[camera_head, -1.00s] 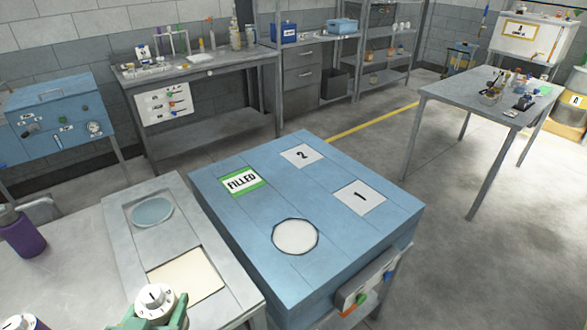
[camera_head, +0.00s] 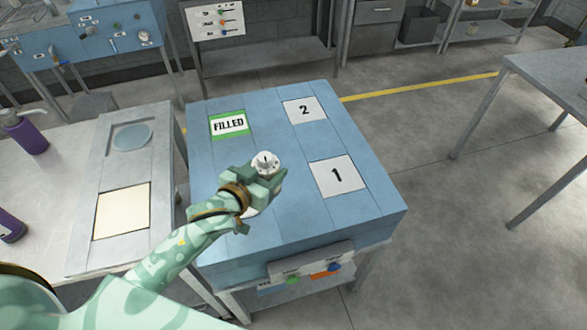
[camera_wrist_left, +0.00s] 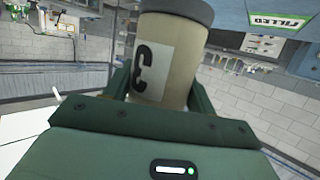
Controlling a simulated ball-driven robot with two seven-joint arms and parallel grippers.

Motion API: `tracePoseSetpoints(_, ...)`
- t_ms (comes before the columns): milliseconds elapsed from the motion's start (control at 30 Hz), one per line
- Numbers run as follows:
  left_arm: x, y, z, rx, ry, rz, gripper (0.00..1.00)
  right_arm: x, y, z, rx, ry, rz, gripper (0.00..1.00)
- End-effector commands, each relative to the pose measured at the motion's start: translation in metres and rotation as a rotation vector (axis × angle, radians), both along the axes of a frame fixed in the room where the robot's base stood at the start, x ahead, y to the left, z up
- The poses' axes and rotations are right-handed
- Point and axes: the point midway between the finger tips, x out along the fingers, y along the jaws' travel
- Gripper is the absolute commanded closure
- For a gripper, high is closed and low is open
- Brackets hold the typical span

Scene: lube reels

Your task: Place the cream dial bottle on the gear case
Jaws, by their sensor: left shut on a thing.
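My left gripper (camera_head: 262,177) is shut on the cream dial bottle, whose white dial top (camera_head: 266,161) shows in the head view. In the left wrist view the bottle (camera_wrist_left: 172,62) has a cream body with a "3" label and a grey end, between the green fingers. The blue gear case (camera_head: 290,215) has a green FILLED plate (camera_head: 228,125) and pale plates marked 2 (camera_head: 304,110) and 1 (camera_head: 337,177). The gripper and bottle are over its front left part, mostly hiding a white round spot. I cannot tell whether the bottle touches the case. My right gripper is not in view.
A grey bench (camera_head: 75,205) with a cream square, a round pale-blue disc and purple bottles (camera_head: 25,130) stands at left. A control panel (camera_head: 310,272) is on the case's front. Open floor (camera_head: 440,230) lies to the right.

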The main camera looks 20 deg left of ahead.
Motion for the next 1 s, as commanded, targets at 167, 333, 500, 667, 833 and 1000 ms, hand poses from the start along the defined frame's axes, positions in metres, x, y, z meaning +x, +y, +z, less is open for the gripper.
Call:
tracePoseSetpoints(167, 0.041, -0.028, -0.034, -0.001, 0.001, 0.002, 0.75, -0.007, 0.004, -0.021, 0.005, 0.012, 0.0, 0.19)
tracePoseSetpoints(333, 0.06, -0.042, -0.062, -0.001, -0.001, 0.0, 0.75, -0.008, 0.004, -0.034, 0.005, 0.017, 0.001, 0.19)
tracePoseSetpoints(500, 0.068, -0.048, -0.072, -0.001, -0.002, 0.0, 0.75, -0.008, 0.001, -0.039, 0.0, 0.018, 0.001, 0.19)
tracePoseSetpoints(667, 0.072, -0.051, -0.099, 0.001, 0.002, 0.0, 0.75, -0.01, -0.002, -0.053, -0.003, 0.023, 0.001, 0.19)
tracePoseSetpoints(833, 0.073, -0.051, -0.109, -0.001, -0.002, 0.0, 0.75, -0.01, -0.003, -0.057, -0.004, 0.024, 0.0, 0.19)
tracePoseSetpoints(1000, 0.073, -0.051, -0.107, -0.002, -0.003, 0.0, 0.75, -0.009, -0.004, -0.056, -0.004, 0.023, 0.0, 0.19)
